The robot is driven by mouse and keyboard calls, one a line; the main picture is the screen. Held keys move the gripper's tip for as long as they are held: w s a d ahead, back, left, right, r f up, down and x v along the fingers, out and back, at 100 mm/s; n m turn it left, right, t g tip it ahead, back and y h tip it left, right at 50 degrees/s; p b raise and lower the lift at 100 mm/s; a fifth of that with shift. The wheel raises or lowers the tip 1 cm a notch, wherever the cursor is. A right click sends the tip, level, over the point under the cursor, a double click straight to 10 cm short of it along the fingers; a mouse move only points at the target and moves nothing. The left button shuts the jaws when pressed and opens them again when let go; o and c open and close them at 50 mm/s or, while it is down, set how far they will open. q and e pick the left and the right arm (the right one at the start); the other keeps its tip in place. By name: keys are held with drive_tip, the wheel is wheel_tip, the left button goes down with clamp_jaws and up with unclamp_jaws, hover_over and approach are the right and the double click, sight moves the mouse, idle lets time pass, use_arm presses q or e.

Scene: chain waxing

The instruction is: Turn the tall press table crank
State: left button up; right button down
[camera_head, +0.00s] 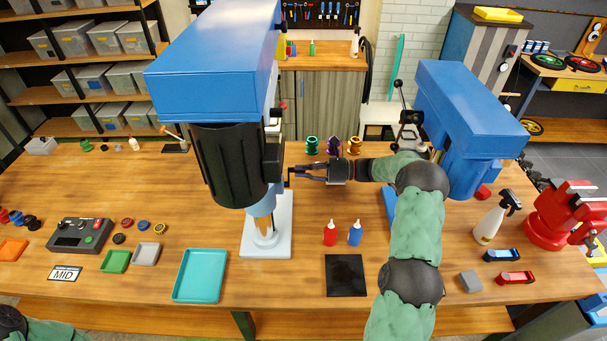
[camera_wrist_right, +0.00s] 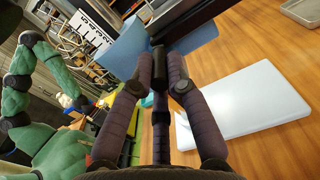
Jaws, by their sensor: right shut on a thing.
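The tall press has a blue head (camera_head: 215,65), a black motor housing (camera_head: 225,165) and a white base plate (camera_head: 283,228) on the wooden table. Its small dark table crank (camera_head: 288,175) sticks out to the right of the column. My right gripper (camera_head: 298,174) reaches in from the right and is shut on the crank. In the right wrist view, the fingers of my right gripper (camera_wrist_right: 161,75) close together at the crank (camera_wrist_right: 158,55), and the white base plate (camera_wrist_right: 245,105) lies below. The fingers partly hide the crank. My left gripper is not in view.
A second blue press (camera_head: 470,110) stands at the right behind my arm. Red and blue bottles (camera_head: 330,235), a black mat (camera_head: 346,275) and a teal tray (camera_head: 200,276) lie in front. Colored spools (camera_head: 333,146) stand behind. A red vise (camera_head: 560,215) sits at the right edge.

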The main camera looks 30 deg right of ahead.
drive_tip(key=shift+s+a+f+n+b, duration=0.2)
drive_tip(key=shift+s+a+n+b, duration=0.4)
drive_tip(key=shift+n+b, duration=1.15)
drive_tip(key=shift+s+a+f+n+b, duration=0.25)
drive_tip(key=shift+s+n+b, duration=0.55)
drive_tip(key=shift+n+b, duration=1)
drive_tip(key=shift+s+a+f+n+b, duration=0.2)
drive_tip(key=shift+s+a+n+b, duration=0.4)
drive_tip(key=shift+n+b, duration=1.15)
drive_tip(key=shift+s+d, duration=0.1)
drive_tip(key=shift+d, duration=0.05)
